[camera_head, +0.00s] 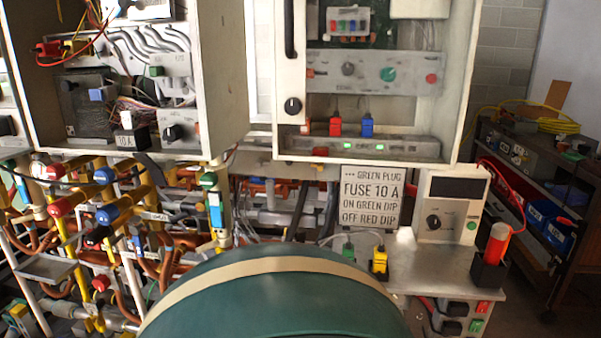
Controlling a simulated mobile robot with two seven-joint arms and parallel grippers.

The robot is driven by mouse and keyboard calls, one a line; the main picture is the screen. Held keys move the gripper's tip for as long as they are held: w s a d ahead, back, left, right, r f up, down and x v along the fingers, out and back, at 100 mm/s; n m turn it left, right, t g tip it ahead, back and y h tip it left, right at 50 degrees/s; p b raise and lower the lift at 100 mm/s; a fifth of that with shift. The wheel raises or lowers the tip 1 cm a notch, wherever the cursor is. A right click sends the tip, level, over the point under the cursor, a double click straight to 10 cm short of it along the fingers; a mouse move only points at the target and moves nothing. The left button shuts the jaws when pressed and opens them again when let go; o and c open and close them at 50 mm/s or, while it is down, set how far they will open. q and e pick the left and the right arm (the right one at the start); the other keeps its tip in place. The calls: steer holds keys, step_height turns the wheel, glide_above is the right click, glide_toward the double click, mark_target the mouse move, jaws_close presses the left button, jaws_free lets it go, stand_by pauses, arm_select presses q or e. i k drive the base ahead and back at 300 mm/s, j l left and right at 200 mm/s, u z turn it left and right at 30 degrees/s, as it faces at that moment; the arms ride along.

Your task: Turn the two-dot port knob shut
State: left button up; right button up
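Neither of my grippers is in view. No knob shows two dots that I can make out, so I cannot tell which one is the two-dot port knob. On the pipework at the left are a red-ended valve handle (62,205), a blue-ended one (104,176) and a green one (208,180). Black round knobs sit on the right cabinet's frame (292,106), on a box in the left cabinet (172,132) and on a small white box (433,221). Their markings are too small to read.
A sign (371,203) reads "GREEN PLUG FUSE 10 A ON GREEN DIP OFF RED DIP". A yellow plug (379,261) and a red cylinder in a black holder (487,275) stand on a grey shelf (440,262). A large green dome hides the bottom middle. A cart (568,190) stands right.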

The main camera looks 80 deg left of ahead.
mark_target(200, 205)
steer(key=u, duration=1.75)
steer(key=j+u, duration=0.15)
steer(key=u, duration=0.2)
steer(key=k+j+u, duration=0.1)
steer(key=u, duration=0.3)
steer(key=j+u, duration=0.2)
steer(key=u, duration=0.15)
steer(key=j, duration=0.15)
steer(key=z, duration=1.5)
steer(key=k+j+z, duration=0.5)
steer(key=j+z, duration=0.15)
